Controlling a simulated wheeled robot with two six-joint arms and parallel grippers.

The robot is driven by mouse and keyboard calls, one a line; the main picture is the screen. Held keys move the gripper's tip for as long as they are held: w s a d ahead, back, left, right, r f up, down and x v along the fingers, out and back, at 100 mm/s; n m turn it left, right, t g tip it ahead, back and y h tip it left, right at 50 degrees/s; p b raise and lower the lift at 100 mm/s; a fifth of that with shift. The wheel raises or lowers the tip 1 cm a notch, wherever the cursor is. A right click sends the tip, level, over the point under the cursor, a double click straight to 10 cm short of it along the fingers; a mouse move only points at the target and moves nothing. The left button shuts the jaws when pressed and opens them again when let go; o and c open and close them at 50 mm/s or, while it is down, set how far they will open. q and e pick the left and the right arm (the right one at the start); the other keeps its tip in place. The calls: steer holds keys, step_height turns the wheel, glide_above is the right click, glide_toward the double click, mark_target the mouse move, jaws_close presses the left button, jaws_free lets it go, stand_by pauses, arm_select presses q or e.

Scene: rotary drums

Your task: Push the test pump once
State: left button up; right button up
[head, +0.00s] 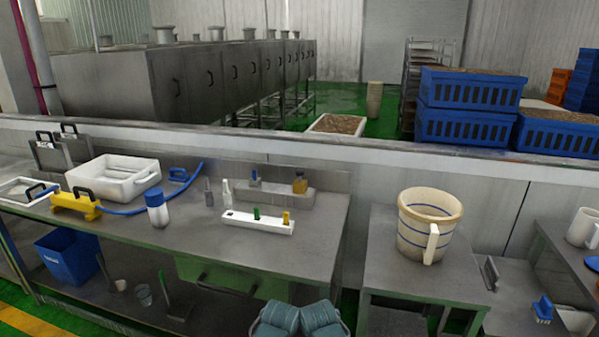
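A yellow unit with a black handle, which looks like the test pump (75,207), sits at the left of the steel bench, near its front edge. A blue hose (128,212) runs from it along the bench and up past a blue fitting (178,175). The pump's lever position is too small to tell. Teal rounded parts at the bottom middle look like my own arm links. Neither gripper shows in this view, and nothing of mine is near the pump.
A white tub (113,178) stands behind the pump, and a blue-and-white bottle (157,208) to its right. A white rack (258,222) holds small green and yellow items. A striped jug (429,225) stands on a separate right-hand table. The bench's front right is clear.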

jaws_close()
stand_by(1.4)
